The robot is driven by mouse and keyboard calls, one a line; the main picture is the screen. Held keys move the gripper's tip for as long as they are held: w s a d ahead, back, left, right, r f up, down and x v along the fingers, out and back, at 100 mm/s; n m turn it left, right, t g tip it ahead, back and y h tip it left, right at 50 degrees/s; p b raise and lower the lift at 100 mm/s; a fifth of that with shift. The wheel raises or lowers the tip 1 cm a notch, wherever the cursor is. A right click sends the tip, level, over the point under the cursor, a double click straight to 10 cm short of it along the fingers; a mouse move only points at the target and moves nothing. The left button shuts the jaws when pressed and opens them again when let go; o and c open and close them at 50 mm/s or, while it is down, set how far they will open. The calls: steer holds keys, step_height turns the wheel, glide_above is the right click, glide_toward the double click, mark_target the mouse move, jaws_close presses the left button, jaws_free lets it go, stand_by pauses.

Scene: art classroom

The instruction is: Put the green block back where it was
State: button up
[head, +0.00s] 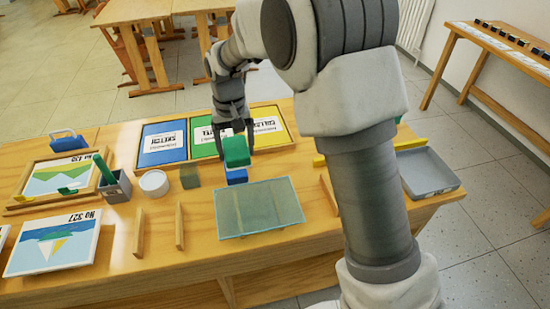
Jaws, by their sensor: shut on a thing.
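The green block (237,152) is between the fingers of my gripper (233,131), which points down over the wooden table (150,265). My gripper is shut on it. A blue block (236,176) shows directly below the green block in the head view. I cannot tell whether the two blocks touch. Behind them lies a wooden tray with a blue field (161,157), a green field (203,149) and a yellow field (272,139), each with a printed card. My gripper hides part of the green field and its card.
A greenish translucent sheet (258,208) lies in front of the blocks. A dark green cube (189,176) and a round white container (154,183) stand to the left, beside a grey box (115,188). A grey metal tray (428,174) is at right, partly behind my arm.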

steer(key=shift+w+d+f, duration=0.1)
steer(key=shift+w+d, duration=0.05)
steer(key=shift+w, duration=0.3)
steer(key=b, duration=0.2)
glide_above(276, 168)
step_height(276, 168, down, 7)
steer(key=shift+r, duration=0.15)
steer(key=shift+f, duration=2)
steer(key=shift+f, duration=0.1)
steer(key=o, duration=1)
steer(key=shift+o, duration=0.2)
